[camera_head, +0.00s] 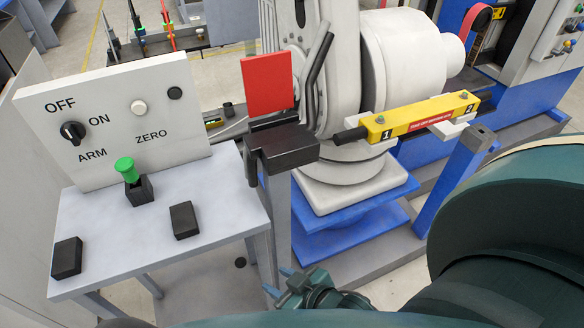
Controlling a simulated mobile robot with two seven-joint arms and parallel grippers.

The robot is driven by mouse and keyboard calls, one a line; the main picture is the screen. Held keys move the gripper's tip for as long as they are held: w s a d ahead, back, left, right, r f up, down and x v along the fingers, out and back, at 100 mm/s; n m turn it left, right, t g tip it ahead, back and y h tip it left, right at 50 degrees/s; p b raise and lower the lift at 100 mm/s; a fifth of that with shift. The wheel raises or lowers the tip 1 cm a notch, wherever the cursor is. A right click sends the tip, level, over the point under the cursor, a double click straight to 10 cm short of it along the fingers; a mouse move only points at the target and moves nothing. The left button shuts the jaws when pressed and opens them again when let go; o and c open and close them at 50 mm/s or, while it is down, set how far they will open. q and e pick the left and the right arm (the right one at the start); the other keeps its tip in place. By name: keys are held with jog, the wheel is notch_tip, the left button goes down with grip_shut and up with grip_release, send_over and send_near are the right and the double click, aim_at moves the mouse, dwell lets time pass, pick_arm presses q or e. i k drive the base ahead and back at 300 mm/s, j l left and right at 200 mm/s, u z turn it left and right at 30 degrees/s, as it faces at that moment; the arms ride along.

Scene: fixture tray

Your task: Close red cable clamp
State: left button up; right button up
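The red cable clamp shows as a flat red plate (268,83) standing upright, apparently its raised lid. Below it is a black block (287,147) on top of a grey post; I cannot tell how the two are joined. My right gripper (277,281) is low in the middle of the view, in front of and below the clamp and well apart from it. Its two bluish fingertips are spread, with nothing visible between them. My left gripper is not in view.
A yellow bar (420,115) with a black end lies right of the clamp. A black lever (318,65) rises close behind the red plate. At left, a grey table (140,240) carries a switch panel (115,120), a green-topped piece (127,170) and black blocks (184,220).

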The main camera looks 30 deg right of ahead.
aim_at(268, 78)
jog(key=z, duration=0.9)
jog(key=k+l, duration=0.05)
